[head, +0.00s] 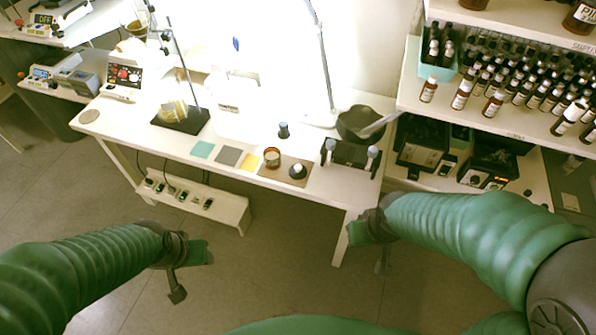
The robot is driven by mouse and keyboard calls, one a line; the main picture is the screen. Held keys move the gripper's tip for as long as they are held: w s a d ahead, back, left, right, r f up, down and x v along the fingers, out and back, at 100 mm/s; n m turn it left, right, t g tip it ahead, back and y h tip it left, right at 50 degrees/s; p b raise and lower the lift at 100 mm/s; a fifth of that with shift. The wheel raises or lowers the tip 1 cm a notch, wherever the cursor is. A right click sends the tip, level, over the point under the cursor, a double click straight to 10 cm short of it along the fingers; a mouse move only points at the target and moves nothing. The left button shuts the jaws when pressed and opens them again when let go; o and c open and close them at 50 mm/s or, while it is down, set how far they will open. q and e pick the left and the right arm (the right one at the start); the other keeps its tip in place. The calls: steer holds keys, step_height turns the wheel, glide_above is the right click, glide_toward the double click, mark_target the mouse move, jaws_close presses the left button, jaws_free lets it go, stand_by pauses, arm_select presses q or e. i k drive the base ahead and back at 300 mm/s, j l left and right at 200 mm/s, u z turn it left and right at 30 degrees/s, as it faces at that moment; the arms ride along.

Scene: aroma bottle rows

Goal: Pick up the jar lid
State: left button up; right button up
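On a brown mat (266,173) near the white table's front edge stand an amber jar (272,157) with a pale inside and a small dark round piece with a light knob (298,171). The dark piece looks like the jar lid and sits right of the jar, apart from it. My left gripper (188,272) hangs over the floor in front of the table, with its fingers apart and empty. My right gripper (371,248) is at the table's front right corner, empty, with its fingers seemingly apart. Both are well away from the jar and lid.
Right of the mat is a black holder (350,156) with grey-topped pieces, and behind it a dark bowl (362,124). A small dark bottle (284,130) stands behind the jar. Teal, grey and yellow squares (228,156) lie left. Shelves of bottles (500,85) stand at right.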

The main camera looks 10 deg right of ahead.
mark_target(296, 173)
steer(key=i+j+u, duration=0.1)
steer(key=i+j, duration=0.2)
steer(key=i+j+u, duration=0.1)
steer(key=i+j, duration=0.2)
steer(key=i, duration=0.2)
